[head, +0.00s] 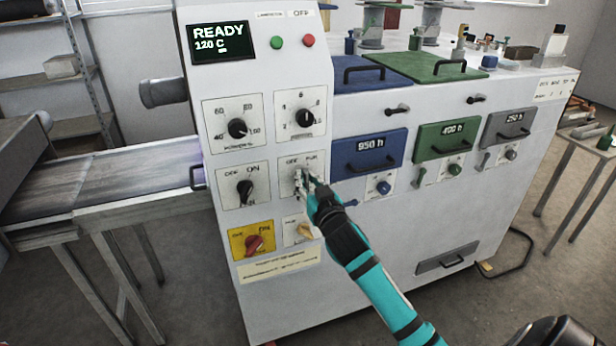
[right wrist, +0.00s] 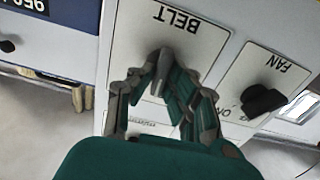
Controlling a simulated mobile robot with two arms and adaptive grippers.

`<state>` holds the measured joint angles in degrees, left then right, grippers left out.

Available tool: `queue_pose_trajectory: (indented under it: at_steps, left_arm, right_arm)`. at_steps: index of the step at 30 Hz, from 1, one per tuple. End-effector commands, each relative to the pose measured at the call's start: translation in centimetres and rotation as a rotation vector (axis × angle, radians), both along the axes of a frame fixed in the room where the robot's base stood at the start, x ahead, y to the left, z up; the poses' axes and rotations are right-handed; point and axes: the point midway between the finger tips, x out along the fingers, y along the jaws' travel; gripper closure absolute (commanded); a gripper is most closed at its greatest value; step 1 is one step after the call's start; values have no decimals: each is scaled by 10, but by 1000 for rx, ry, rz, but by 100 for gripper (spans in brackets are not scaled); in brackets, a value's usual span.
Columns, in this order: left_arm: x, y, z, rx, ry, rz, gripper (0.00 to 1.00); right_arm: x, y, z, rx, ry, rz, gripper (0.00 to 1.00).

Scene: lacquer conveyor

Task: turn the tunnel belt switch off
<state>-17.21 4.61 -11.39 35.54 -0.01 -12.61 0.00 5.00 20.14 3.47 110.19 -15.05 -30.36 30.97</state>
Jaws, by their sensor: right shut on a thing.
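The belt switch (right wrist: 160,66) is a grey lever knob on a white plate marked BELT in the right wrist view, where the lettering appears upside down. My right gripper (right wrist: 163,88) is shut on this knob, with its fingers on both sides of it. In the head view my right gripper (head: 305,183) reaches the white switch plate (head: 292,163) on the control panel and covers most of its knob. The knob's exact setting is hard to read behind the fingers. My left gripper is not in view.
The fan switch (right wrist: 263,99), a black knob, sits beside the belt plate; it also shows in the head view (head: 244,190). A red knob on a yellow plate (head: 253,243) is below. The display (head: 222,42) reads READY 120 C. A conveyor (head: 110,178) stands left.

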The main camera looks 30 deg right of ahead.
Motion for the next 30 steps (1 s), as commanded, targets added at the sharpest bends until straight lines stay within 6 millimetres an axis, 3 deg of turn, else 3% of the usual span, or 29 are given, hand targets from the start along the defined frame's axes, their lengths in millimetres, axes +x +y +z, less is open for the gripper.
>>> queue_pose_trajectory:
  at_steps: [15, 30]
  left_arm:
    - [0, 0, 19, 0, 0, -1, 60]
    - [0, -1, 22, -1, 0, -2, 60]
  right_arm:
    - [1, 2, 1, -385, 92, 0, 100]
    - [1, 2, 0, -494, 117, 0, 100]
